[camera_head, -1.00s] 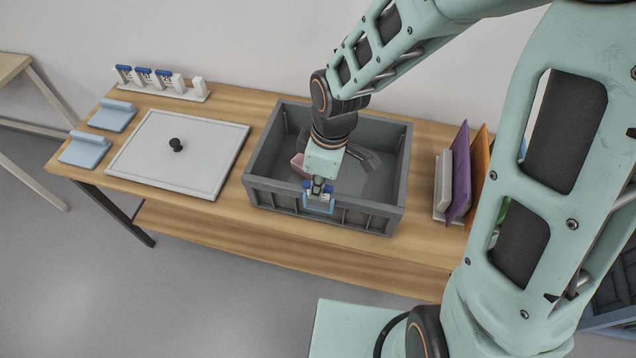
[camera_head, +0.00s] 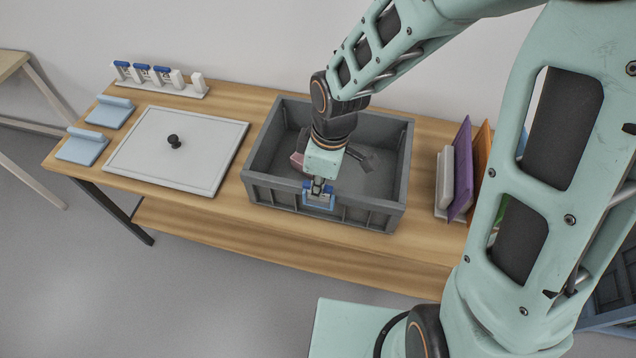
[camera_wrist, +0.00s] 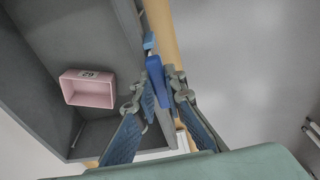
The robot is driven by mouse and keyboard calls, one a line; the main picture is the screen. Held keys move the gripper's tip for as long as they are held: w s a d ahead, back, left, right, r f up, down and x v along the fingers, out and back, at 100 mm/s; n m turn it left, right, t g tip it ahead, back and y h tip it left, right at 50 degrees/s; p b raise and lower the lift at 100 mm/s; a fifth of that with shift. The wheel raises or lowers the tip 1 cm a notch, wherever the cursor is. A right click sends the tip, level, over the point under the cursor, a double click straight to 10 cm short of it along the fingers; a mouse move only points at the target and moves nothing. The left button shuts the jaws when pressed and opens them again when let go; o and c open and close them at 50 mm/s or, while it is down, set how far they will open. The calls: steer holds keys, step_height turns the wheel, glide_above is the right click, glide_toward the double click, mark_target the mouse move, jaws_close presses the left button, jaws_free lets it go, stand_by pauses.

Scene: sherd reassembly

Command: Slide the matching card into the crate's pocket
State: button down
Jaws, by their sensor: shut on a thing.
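The grey crate (camera_head: 262,185) stands on the wooden table. My gripper (camera_head: 318,188) points down over the middle of its front wall and is shut on a blue-topped card (camera_head: 318,203). The card is at the outer side of that wall, where a blue frame-like shape shows; I cannot tell how far the card is in the pocket. In the wrist view my gripper (camera_wrist: 169,92) has the blue card (camera_wrist: 155,68) between its fingers, beside the crate's wall (camera_wrist: 130,30). Other cards, white with blue tops (camera_head: 143,73), stand in a rack at the back left.
Inside the crate lie a pink box (camera_wrist: 88,90) with a number label and a dark object (camera_head: 360,157). A white lid (camera_head: 205,160) with a black knob and two light-blue pieces (camera_head: 110,111) lie left. Upright purple (camera_head: 461,170) and orange panels stand right.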

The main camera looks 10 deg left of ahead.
stand_by(0.3)
steer(key=shift+f+b, duration=0.6)
steer(key=shift+f, duration=0.1)
steer(key=c, duration=1.9)
jaws_free()
steer(key=shift+r, duration=0.1)
step_height(320, 180, up, 12)
steer(key=d, duration=0.1)
steer(key=shift+s+d, duration=0.2)
steer(key=shift+s, duration=0.05)
